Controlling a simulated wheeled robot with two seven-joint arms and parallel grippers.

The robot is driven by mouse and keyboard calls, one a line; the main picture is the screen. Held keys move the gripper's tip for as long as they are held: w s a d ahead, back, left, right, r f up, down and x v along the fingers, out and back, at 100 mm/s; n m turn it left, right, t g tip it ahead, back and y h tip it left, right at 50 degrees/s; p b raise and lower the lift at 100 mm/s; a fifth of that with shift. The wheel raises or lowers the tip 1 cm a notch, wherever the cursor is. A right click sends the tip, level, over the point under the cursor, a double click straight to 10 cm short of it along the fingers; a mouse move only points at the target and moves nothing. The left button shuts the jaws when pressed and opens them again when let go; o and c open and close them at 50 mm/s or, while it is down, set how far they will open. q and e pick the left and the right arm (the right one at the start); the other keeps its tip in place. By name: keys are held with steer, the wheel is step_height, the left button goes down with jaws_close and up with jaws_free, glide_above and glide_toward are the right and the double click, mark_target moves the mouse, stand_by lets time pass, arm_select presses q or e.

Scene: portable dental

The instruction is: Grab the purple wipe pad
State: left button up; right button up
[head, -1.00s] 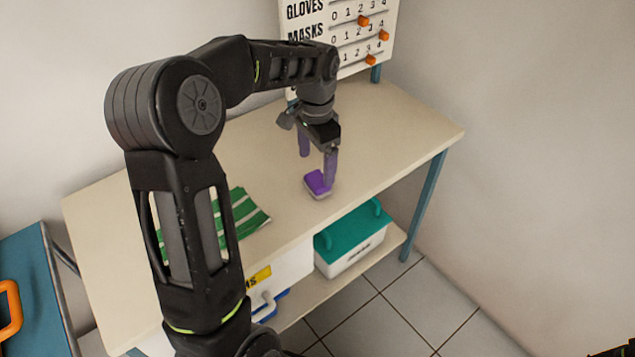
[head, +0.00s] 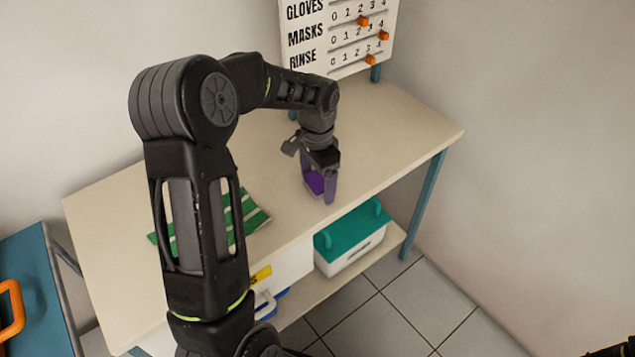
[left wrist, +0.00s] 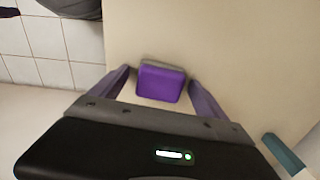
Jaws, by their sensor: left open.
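The purple wipe pad (head: 315,182) lies on the beige table top. Its purple upper face also shows in the left wrist view (left wrist: 160,84), with a greyish edge along its far side. My left gripper (head: 320,192) is lowered over the pad, pointing down. In the left wrist view its two purple-grey fingers (left wrist: 158,84) stand apart, one on each side of the pad, with a small gap on both sides. The fingers hide part of the pad in the head view.
A green-and-white striped cloth (head: 250,213) lies left on the table (head: 400,125). A board with orange sliders (head: 340,38) stands at the back. A teal-lidded white box (head: 352,240) sits on the lower shelf. The table's right end is clear.

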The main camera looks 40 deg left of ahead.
mark_target(318, 179)
stand_by(0.5)
arm_select(q)
steer(key=c, duration=1.4)
steer(key=shift+r, duration=0.2)
steer(key=shift+c, duration=0.2)
step_height(318, 179, up, 10)
steer(key=shift+f, duration=0.15)
